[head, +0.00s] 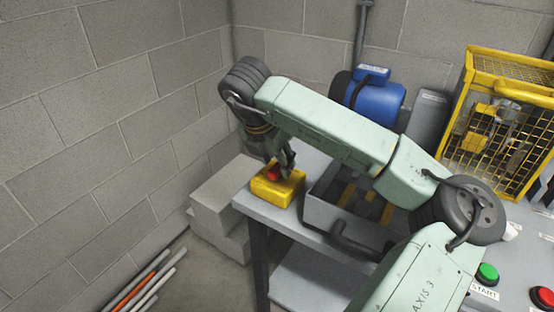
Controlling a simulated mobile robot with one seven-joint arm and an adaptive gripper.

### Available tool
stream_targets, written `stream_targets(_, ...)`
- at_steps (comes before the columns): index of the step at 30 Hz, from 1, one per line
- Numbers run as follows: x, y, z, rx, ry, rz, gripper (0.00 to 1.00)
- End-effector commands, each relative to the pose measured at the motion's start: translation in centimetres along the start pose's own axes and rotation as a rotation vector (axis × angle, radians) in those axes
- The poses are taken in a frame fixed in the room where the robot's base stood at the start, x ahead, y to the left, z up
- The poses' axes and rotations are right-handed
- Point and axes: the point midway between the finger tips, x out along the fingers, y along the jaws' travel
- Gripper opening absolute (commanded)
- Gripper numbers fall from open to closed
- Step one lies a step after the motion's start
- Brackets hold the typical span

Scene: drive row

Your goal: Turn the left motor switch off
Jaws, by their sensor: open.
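A small yellow box (281,191) with a red part (274,172) on top sits at the left front corner of the grey bench. I cannot tell for sure that this is the left motor switch, nor which way its red part is set. My gripper (287,163) points down right at the red part and partly hides it. It is open. I cannot tell whether its fingers touch the red part. A blue motor (376,102) stands on the bench behind my arm.
A grey tray (318,217) lies right of the yellow box. A yellow mesh cage (508,120) stands at the back right. A green START button (487,274) and a red button (543,297) are at the lower right. Block walls close off the left and back.

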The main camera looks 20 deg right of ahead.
Motion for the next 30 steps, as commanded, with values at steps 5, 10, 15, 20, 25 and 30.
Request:
stream_targets(5, 1.4, 0.0, 0.0, -0.001, 0.001, 0.000, 0.42)
stream_targets(10, 1.7, 0.0, -0.1, -0.001, 0.001, 0.000, 0.42)
stream_targets(15, 1.7, 0.0, -0.1, -0.001, 0.001, 0.000, 0.39)
stream_targets(20, 1.6, 0.0, -0.1, -0.001, 0.001, 0.001, 0.28)
stream_targets(25, 1.6, 0.0, -0.1, -0.001, 0.001, 0.001, 0.17)
stream_targets(30, 1.6, 0.0, 0.0, -0.001, 0.001, 0.000, 0.06)
